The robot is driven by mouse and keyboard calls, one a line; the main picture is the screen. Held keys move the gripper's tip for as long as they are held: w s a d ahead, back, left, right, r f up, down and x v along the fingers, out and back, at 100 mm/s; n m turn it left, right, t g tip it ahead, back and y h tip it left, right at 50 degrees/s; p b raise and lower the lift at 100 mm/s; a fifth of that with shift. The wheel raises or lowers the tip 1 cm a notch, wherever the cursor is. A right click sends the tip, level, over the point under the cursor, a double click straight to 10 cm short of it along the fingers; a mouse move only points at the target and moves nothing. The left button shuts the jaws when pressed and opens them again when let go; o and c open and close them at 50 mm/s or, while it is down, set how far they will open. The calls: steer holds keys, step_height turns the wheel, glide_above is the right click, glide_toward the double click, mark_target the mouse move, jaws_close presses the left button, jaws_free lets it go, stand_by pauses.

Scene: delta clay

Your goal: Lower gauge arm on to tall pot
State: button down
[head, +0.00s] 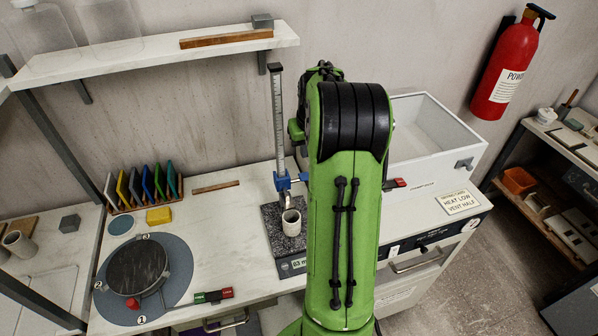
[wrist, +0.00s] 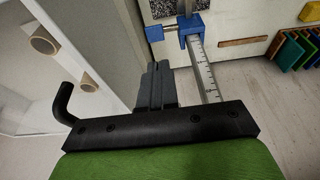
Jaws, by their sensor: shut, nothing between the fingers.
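A gauge stands on a dark speckled slab (head: 271,238) in the head view, with an upright scale (head: 278,115) and a blue slider (head: 282,181) low on it. A pale grey pot (head: 291,225) stands upright on the slab under the slider's arm. I cannot tell whether the arm touches its rim. In the wrist view the blue slider (wrist: 188,28) and scale (wrist: 206,75) lie just beyond and right of my gripper (wrist: 157,72). My gripper is shut and empty, its fingers together, apart from the slider. In the head view my arm hides it.
A white open box (head: 430,125) stands right of my arm. Left of the gauge are a round turntable (head: 137,268), a rack of coloured tiles (head: 142,190), and a yellow block (head: 158,216). A shelf (head: 150,52) overhangs the back of the bench.

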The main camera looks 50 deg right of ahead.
mark_target(303, 179)
steer(key=x, duration=0.9)
steer(key=shift+s+a+f, duration=0.15)
steer(key=shift+s+f, duration=0.15)
steer(key=shift+f, duration=0.5)
step_height(303, 179, down, 2)
steer(key=shift+f+b, duration=0.1)
steer(key=shift+b, duration=0.95)
steer(key=shift+s+a, duration=0.1)
steer(key=shift+s, duration=0.05)
steer(key=shift+r, duration=0.25)
